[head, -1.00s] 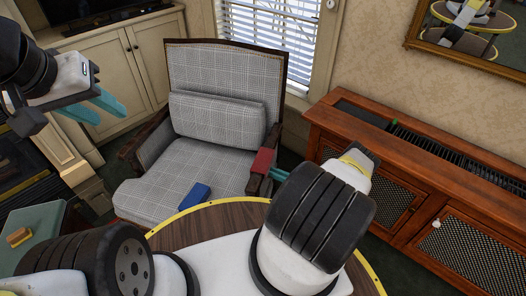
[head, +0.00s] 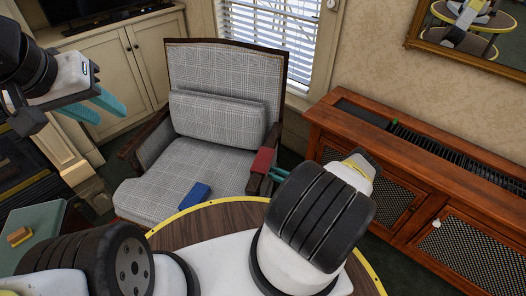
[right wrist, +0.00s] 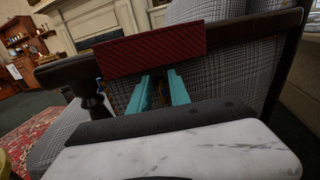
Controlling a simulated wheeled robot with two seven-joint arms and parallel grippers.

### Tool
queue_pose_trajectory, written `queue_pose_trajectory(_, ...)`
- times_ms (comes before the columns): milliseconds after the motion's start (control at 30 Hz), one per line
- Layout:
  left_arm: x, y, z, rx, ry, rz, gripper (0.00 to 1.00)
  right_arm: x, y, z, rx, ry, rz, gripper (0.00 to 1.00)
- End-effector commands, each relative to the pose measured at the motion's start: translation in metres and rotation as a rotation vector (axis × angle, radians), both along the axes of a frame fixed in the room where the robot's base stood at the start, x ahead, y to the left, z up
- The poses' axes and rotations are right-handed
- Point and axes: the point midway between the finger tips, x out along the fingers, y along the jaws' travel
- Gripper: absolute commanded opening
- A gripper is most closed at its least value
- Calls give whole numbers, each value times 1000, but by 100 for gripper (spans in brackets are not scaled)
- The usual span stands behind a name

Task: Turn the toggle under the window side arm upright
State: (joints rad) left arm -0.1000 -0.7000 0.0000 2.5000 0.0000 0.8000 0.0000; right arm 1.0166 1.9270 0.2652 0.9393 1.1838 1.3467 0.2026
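The window-side arm of the plaid armchair (head: 212,112) carries a red cover (head: 262,160), also seen in the right wrist view (right wrist: 152,50). My right gripper (right wrist: 160,77) reaches below that arm's rail, its teal fingers apart and their tips close under the cover. A small yellowish-brown patch (right wrist: 163,91) shows between the fingers; I cannot tell if it is the toggle or if the fingers touch it. No toggle is clearly visible in the head view. My left gripper (head: 107,110) is open and empty, raised at the left, away from the chair.
A blue block (head: 195,195) lies on the seat's front. A wooden cabinet (head: 440,190) stands at the right. A green box (head: 42,228) is at the left.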

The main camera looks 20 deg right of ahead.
Motion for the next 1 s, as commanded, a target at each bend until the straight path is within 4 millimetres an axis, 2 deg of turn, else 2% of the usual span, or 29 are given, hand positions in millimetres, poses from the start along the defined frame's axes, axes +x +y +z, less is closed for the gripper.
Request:
queue_pose_trajectory(233, 0, 0, 0, 0, 0, 0, 36, -8, -8, 0, 0, 0, -2, 23)
queue_pose_trajectory(500, 0, 0, 0, 0, 0, 0, 36, -41, -40, -2, 0, 1, -3, 23)
queue_pose_trajectory(633, 0, 0, 0, 0, 0, 0, 36, -51, -50, -2, 0, 0, -1, 23)
queue_pose_trajectory(1000, 0, 0, 0, 0, 0, 0, 36, -56, -54, -2, 0, 0, 0, 23)
